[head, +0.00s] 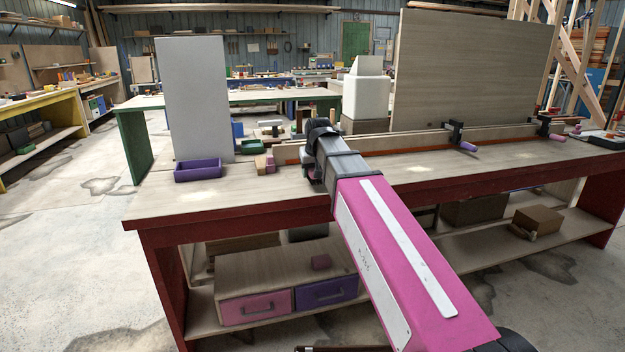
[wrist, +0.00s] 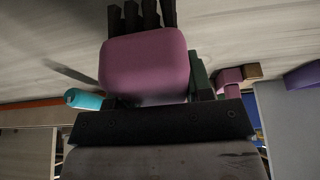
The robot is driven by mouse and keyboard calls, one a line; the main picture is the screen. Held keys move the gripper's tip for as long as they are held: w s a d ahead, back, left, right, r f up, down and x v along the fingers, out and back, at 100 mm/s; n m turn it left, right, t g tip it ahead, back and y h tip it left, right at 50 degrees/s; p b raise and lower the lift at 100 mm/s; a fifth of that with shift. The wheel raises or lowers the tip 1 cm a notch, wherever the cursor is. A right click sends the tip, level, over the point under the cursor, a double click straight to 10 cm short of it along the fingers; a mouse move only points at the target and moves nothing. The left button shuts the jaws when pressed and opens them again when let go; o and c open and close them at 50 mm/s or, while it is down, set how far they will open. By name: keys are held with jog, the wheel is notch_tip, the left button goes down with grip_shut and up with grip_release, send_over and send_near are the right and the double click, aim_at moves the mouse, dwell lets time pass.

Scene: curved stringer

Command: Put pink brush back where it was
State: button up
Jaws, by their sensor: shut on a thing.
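My gripper (head: 313,172) is low over the red-legged workbench (head: 240,200), at the left end of a long strip held by clamps. In the wrist view it is shut on a pink rounded block, which looks like the pink brush (wrist: 145,62). Dark prongs, probably its bristles, stick out from its far side towards the pale bench top. In the head view my arm mostly hides the brush. I cannot tell whether the brush touches the bench.
A purple tray (head: 198,171) stands left of my gripper, before an upright grey panel (head: 194,100). Small pink and tan blocks (head: 264,163) lie between. A cyan-ended object (wrist: 84,98) shows beside the brush. Clamps (head: 457,136) and a tall board (head: 475,70) stand right.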

jog(key=shift+f, duration=1.45)
jog(key=shift+f, duration=0.2)
jog(key=o, duration=0.8)
jog(key=shift+o, duration=0.2)
jog(key=shift+d+r, duration=0.15)
jog(key=shift+r, duration=0.05)
jog(key=v, duration=1.2)
